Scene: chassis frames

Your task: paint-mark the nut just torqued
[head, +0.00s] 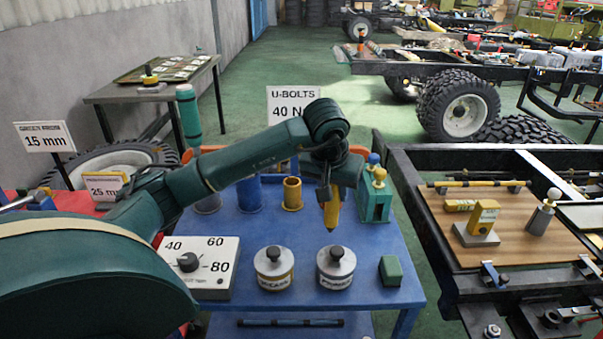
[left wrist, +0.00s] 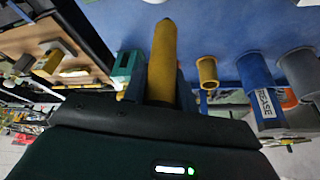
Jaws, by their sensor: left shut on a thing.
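My left gripper (head: 326,190) is shut on a yellow paint marker (head: 332,212). The marker points tip down above the blue table (head: 390,255), beside a green box-like holder (head: 376,198). In the left wrist view the yellow marker (left wrist: 163,62) sticks out from the gripper, with the green holder (left wrist: 126,66) beside it. Nuts and bolt ends show on the chassis frame (head: 430,235) at the lower right, one nut (head: 492,331) near the bottom edge. I cannot tell which nut was torqued. My right gripper is not in view.
On the blue table stand two lidded tins (head: 274,270) (head: 336,268), a dial box (head: 200,265), a small green block (head: 390,271), a yellow cup (head: 292,194) and a blue cylinder (head: 249,195). A wooden board (head: 510,240) with tools lies on the chassis.

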